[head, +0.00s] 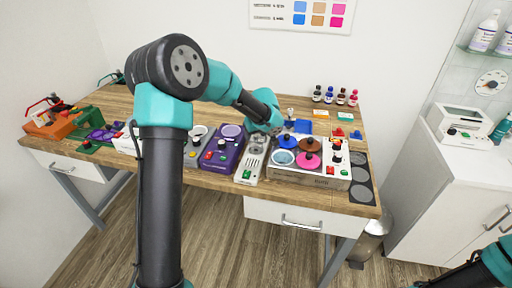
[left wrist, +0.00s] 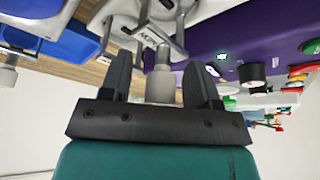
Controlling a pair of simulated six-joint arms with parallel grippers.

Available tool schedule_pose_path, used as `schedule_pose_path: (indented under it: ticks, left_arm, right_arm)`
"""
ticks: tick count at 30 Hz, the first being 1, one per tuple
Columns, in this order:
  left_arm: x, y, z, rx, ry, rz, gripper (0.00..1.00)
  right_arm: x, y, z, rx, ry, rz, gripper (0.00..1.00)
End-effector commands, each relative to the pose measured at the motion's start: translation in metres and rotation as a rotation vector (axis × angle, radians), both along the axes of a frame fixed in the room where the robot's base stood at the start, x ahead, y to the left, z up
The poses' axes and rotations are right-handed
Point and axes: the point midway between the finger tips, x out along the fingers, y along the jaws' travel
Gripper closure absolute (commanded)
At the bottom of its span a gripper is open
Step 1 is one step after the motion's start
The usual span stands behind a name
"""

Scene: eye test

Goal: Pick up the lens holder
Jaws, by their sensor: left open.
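My left gripper (head: 263,130) reaches over the grey device (head: 251,160) on the wooden table. In the left wrist view, its two dark fingers (left wrist: 160,80) are open and apart. A pale grey knob or post (left wrist: 161,86) shows between them, with gaps on both sides. A shiny metal frame with small lettering (left wrist: 150,33) shows just beyond the fingers; it may be part of the lens holder, but I cannot tell. The lens holder is not clearly made out in the head view, where my wrist covers that spot. My right gripper is out of view.
A purple device (head: 223,150) stands left of the grey one. A panel with blue, brown and pink round parts (head: 300,155) stands right.

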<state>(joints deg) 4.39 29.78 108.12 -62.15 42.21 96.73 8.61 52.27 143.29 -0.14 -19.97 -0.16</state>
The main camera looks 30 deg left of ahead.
Motion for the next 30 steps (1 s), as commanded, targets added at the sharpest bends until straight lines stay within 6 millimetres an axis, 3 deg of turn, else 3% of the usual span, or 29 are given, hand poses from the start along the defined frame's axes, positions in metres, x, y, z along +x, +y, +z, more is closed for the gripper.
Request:
schedule_pose_path:
  ticks: [8,25,30]
  left_arm:
    - [0.0000,-0.0002,0.0003,0.000,0.000,0.000,0.44]
    - [-0.0003,-0.0003,-0.0004,0.000,0.001,0.000,0.98]
    - [-0.0004,-0.0002,-0.0006,0.000,0.001,0.000,1.00]
  right_arm:
    - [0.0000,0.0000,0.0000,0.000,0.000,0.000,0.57]
    - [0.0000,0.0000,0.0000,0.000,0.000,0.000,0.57]
    - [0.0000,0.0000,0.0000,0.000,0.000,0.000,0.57]
